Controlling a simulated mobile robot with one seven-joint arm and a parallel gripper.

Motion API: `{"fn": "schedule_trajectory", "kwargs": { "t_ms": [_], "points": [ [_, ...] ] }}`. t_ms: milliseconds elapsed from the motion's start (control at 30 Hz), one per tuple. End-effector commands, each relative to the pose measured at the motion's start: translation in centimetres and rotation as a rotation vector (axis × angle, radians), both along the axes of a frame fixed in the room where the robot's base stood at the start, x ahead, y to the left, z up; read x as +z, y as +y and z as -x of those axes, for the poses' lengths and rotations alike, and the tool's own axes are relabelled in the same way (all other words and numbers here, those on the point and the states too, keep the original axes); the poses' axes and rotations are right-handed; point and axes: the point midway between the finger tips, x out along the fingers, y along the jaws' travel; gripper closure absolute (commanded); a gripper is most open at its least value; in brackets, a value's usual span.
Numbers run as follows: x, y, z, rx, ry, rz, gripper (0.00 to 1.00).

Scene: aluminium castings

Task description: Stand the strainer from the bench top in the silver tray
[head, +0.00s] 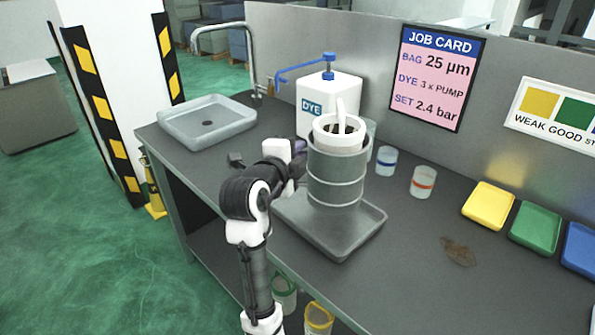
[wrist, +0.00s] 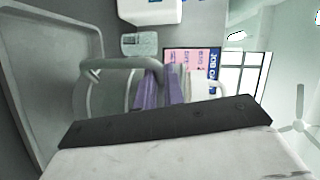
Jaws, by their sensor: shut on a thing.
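The strainer (head: 335,175) is a grey upright cylinder with bands around it. A white ring (head: 322,138) with a white upright tab sits in its open top. It is over the middle of the silver tray (head: 345,250); I cannot tell if its base touches the tray floor. My gripper (head: 300,147) is at its upper left side. In the wrist view, the purple fingers (wrist: 163,90) are shut on the strainer's grey side handle (wrist: 115,64). The tray (wrist: 92,25) fills the left of that view. The strainer hides part of the tray.
A grey sink basin (head: 208,120) and a white dye container (head: 328,100) with a blue pump stand behind. Small cups (head: 422,182) stand to the right. A brown stain (head: 458,251) and yellow, green and blue trays (head: 488,205) lie farther right.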

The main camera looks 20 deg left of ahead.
Motion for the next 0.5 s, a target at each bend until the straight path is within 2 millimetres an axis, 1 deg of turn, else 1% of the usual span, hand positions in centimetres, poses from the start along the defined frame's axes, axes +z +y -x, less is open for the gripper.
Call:
{"fn": "schedule_trajectory", "kwargs": {
  "t_ms": [100,267,500],
  "points": [
    [-1.3,0.0,0.0,0.0,-0.002,0.001,1.0],
    [-2.2,0.0,0.0,0.001,-0.003,0.001,1.0],
    [-5.2,0.0,0.0,0.001,-0.002,0.002,1.0]
  ]
}}
